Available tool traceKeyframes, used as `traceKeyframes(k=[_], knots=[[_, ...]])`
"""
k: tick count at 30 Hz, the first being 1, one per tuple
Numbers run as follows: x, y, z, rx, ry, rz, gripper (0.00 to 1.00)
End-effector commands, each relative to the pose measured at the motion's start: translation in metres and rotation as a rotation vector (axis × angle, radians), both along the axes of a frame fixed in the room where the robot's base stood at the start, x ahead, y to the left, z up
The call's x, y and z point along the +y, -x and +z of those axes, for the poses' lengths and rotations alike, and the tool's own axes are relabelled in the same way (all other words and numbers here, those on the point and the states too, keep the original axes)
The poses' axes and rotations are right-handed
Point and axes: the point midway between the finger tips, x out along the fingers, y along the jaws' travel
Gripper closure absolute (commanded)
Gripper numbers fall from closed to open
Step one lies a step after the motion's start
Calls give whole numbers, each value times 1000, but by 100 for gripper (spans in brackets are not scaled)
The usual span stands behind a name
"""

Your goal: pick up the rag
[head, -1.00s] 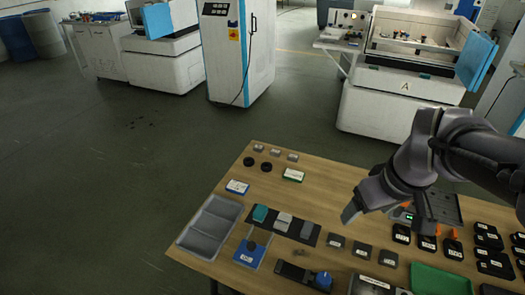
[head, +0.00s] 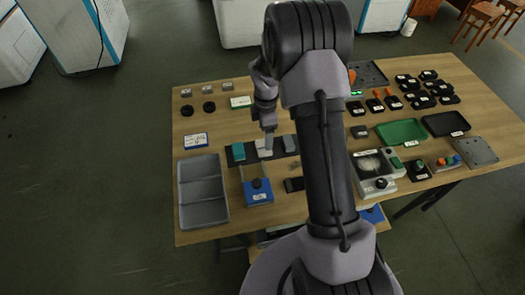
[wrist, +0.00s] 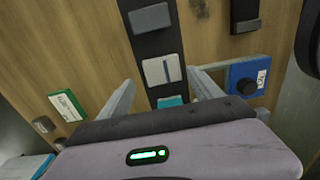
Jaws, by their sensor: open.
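The rag looks like the folded light grey piece with a blue stripe (wrist: 152,70); it lies flat on a dark strip (wrist: 149,45). In the head view, the rag (head: 262,153) sits between a teal block (head: 239,152) and a grey block (head: 289,144), partly covered by my gripper (head: 268,135). In the wrist view, my gripper (wrist: 162,78) is open, with a finger on each side of the rag and nothing held. The remaining gap in height between fingertips and rag is hard to judge.
A blue box with a black knob (wrist: 245,77) stands close to one finger. A grey divided tray (head: 203,205) is at the table's left edge. A green tray (head: 401,132) and black parts lie right of my arm. Bare wood (head: 225,112) shows behind the strip.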

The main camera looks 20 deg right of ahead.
Motion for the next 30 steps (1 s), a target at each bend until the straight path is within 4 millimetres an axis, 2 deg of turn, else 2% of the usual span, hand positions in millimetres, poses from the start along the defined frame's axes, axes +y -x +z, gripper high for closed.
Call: traceKeyframes(k=[5,9,11,17,25,30], knots=[[2,1,-18,-1,0,-1,25],[6,3,-49,1,1,1,25],[6,3,-57,1,0,0,25],[5,2,-56,-2,0,0,25],[5,2,-56,-1,0,-1,76],[5,2,-56,-1,0,-1,76]])
